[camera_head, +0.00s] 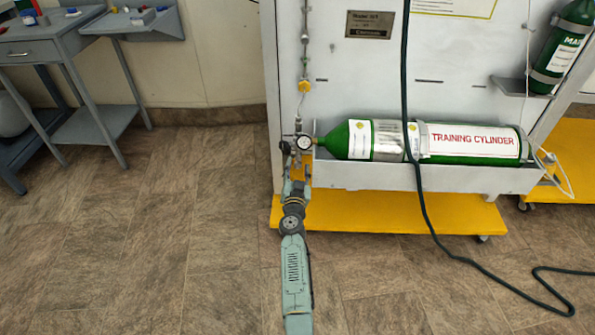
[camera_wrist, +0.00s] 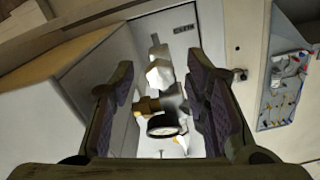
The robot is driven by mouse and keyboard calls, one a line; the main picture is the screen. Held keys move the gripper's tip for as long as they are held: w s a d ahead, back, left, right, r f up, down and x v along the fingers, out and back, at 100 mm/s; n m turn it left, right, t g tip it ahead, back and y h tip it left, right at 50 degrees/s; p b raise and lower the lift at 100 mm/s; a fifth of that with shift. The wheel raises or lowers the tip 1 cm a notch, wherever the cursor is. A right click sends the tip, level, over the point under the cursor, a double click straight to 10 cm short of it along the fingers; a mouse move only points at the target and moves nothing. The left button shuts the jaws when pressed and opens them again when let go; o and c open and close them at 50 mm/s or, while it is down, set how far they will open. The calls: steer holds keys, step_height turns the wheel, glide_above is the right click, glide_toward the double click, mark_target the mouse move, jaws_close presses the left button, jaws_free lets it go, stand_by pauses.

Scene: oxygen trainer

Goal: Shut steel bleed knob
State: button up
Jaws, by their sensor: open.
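The green training cylinder (camera_head: 360,140) lies on its side in the cart's tray. A valve assembly with a round gauge (camera_head: 304,142) is at its left end. In the wrist view, a pale faceted knob (camera_wrist: 159,73) appears above a brass fitting (camera_wrist: 148,105) and the dark-rimmed gauge (camera_wrist: 163,125). The pale knob looks like the steel bleed knob, but I cannot be certain. My gripper (camera_head: 297,160) is at the valve assembly in the head view and hides part of it. In the wrist view, my gripper (camera_wrist: 160,90) is open, with the knob and gauge showing between its fingers.
A yellow fitting (camera_head: 305,86) hangs on the panel line above the valve. A dark green hose (camera_head: 418,190) runs down over the cylinder to the floor. The yellow cart base (camera_head: 390,212) sits below. A grey workbench (camera_head: 45,40) stands at left, with open floor between.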

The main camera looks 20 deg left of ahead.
steer(key=shift+w, duration=0.3)
steer(key=shift+a, duration=0.1)
steer(key=shift+c, duration=0.3)
jaws_close()
